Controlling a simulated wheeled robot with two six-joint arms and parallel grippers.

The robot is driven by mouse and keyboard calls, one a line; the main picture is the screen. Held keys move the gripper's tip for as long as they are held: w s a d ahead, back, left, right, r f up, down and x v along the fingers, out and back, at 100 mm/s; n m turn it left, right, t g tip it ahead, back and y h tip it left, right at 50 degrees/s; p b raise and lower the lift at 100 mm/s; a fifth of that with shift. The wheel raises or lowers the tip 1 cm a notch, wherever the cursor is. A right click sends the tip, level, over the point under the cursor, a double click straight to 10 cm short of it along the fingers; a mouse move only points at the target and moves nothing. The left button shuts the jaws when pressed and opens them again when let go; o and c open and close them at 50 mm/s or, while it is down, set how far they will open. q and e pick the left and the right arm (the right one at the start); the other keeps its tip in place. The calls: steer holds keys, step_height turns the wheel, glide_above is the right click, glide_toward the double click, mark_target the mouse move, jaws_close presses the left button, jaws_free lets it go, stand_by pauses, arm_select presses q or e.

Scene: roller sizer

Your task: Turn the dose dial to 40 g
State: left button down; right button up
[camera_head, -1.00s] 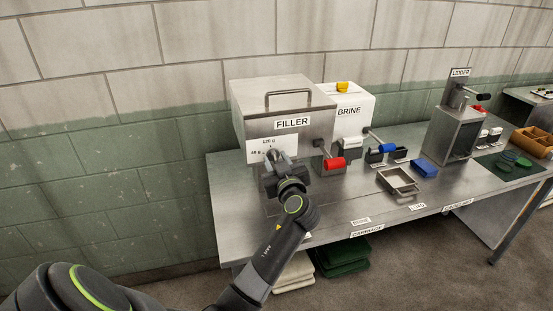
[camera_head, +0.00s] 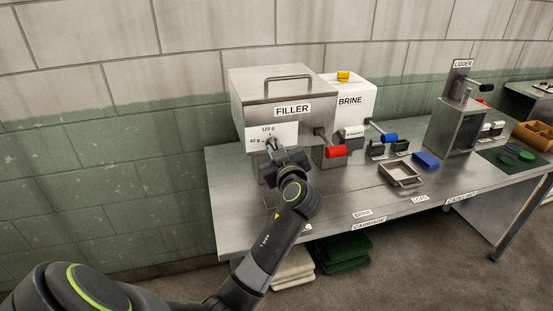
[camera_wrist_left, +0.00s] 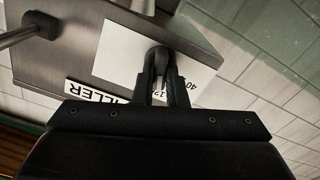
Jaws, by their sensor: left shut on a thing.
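The grey metal filler (camera_head: 285,88) stands at the left of the bench. Its white dial plate (camera_head: 286,133) carries the marks 120 g and 40 g. My left gripper (camera_head: 274,148) is in front of the plate, shut on the dose dial. In the left wrist view the grey dial (camera_wrist_left: 160,58) shows between my two dark fingers (camera_wrist_left: 163,85), against the white plate (camera_wrist_left: 120,55). The fingers and gripper body hide much of the dial, so I cannot tell its exact setting. My right gripper is not in view.
A red-handled lever (camera_head: 337,151) sticks out just right of my left gripper. The white brine box (camera_head: 352,104), a blue handle (camera_head: 390,138), an open metal tray (camera_head: 402,183) and the lidder (camera_head: 455,130) stand further right. The front strip of the bench (camera_head: 300,212) is mostly clear.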

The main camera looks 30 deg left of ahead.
arm_select(q)
steer(key=shift+s+a+n+b, duration=0.1)
steer(key=shift+n+b, duration=5.1)
steer(key=shift+b, duration=2.25)
steer(key=c, duration=1.5)
jaws_free()
steer(key=shift+f, duration=0.1)
steer(key=shift+o, duration=0.2)
steer(key=shift+f, duration=0.1)
